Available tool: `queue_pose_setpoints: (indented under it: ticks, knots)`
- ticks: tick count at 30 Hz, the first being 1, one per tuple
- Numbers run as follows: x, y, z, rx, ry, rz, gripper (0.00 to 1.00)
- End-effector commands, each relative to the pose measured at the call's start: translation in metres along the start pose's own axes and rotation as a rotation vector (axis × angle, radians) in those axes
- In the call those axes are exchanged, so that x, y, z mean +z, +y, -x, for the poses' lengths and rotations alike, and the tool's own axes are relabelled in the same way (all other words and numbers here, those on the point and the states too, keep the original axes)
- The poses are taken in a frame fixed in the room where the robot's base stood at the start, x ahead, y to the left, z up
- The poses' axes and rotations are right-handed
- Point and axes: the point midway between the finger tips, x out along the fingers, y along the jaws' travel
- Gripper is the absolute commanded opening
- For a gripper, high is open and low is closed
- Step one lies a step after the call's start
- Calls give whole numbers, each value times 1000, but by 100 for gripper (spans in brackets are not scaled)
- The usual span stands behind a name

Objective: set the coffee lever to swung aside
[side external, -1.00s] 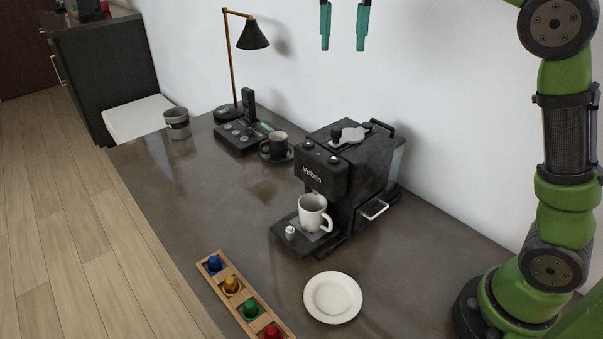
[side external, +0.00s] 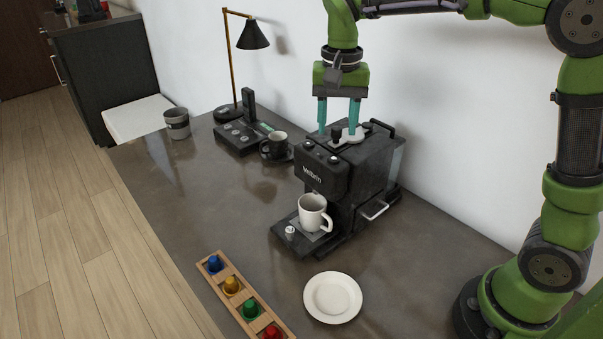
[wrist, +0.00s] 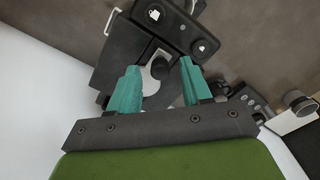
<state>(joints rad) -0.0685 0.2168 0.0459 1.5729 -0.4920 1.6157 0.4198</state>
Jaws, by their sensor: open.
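The black coffee machine (side external: 376,170) stands on the counter against the wall. On its top is a pale grey lever (side external: 352,138) with a dark upright knob (side external: 337,134). My gripper (side external: 338,130) is directly above the machine's top, pointing down, with its teal fingers open on either side of the knob. In the wrist view my gripper (wrist: 160,80) shows spread fingers with the lever (wrist: 150,82) and the dark knob (wrist: 160,68) between them. I cannot tell whether either finger touches the knob.
A white mug (side external: 312,212) stands on the machine's drip tray. A white plate (side external: 333,297) and a wooden rack (side external: 240,290) of coloured capsules lie in front. A dark cup (side external: 275,146), a telephone (side external: 240,134) and a lamp (side external: 253,36) stand to the left.

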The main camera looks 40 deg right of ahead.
Motion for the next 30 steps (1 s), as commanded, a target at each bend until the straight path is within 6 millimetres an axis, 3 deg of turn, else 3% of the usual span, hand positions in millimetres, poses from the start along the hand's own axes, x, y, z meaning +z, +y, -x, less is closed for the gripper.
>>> queue_pose_setpoints:
  ticks: [11, 20, 30]
  knots:
    - [0, 0, -5, 0, 0, 1, 47]
    - [0, 0, -5, 0, 0, 1, 1]
    - [0, 0, -5, -1, 1, 4, 0]
